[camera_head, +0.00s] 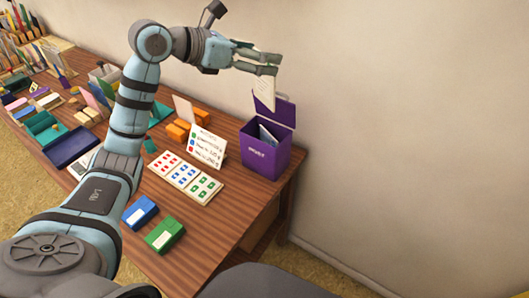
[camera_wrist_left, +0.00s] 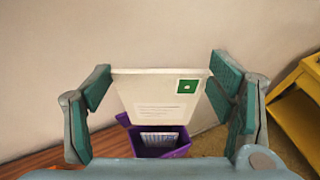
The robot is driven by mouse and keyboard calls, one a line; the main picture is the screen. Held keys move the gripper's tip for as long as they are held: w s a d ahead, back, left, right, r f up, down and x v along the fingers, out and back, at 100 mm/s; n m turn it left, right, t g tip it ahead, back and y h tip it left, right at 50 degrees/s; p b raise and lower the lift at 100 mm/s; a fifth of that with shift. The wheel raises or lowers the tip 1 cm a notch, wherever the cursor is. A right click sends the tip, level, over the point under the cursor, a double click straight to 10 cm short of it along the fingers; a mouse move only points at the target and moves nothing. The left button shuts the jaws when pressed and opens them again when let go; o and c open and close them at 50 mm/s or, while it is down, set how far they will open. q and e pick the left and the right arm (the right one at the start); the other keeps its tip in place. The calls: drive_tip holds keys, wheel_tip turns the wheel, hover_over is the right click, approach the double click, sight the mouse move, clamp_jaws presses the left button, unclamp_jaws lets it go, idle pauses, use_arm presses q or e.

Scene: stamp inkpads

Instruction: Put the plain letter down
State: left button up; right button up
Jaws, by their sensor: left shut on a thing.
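My left gripper (camera_head: 270,65) is shut on a letter (camera_head: 264,92) and holds it upright above the purple box (camera_head: 264,158). In the left wrist view the letter (camera_wrist_left: 165,98) is a white envelope with several faint printed lines and a green square mark in its top right corner. The purple box has its lid raised at the back. A pale, striped paper (camera_wrist_left: 160,138) shows inside the box. The letter's lower edge overlaps the box opening in view; I cannot tell whether it is inside. My right gripper is not in view.
A sign card (camera_head: 207,146) stands left of the box, behind a stamp sheet board (camera_head: 186,178). Blue (camera_head: 140,212) and green (camera_head: 165,235) inkpads lie nearer. The wall is close behind the box. A yellow piece of furniture (camera_wrist_left: 298,105) stands at right in the wrist view.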

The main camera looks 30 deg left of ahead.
use_arm(q)
wheel_tip(320, 180, down, 18)
drive_tip(key=b, duration=0.3)
drive_tip(key=shift+s, duration=0.15)
drive_tip(key=shift+f, duration=0.25)
drive_tip(key=shift+f+b, duration=0.5)
drive_tip(key=shift+b, duration=0.1)
drive_tip(key=o, duration=0.8)
drive_tip(key=shift+o, duration=0.2)
drive_tip(key=shift+r, duration=0.2)
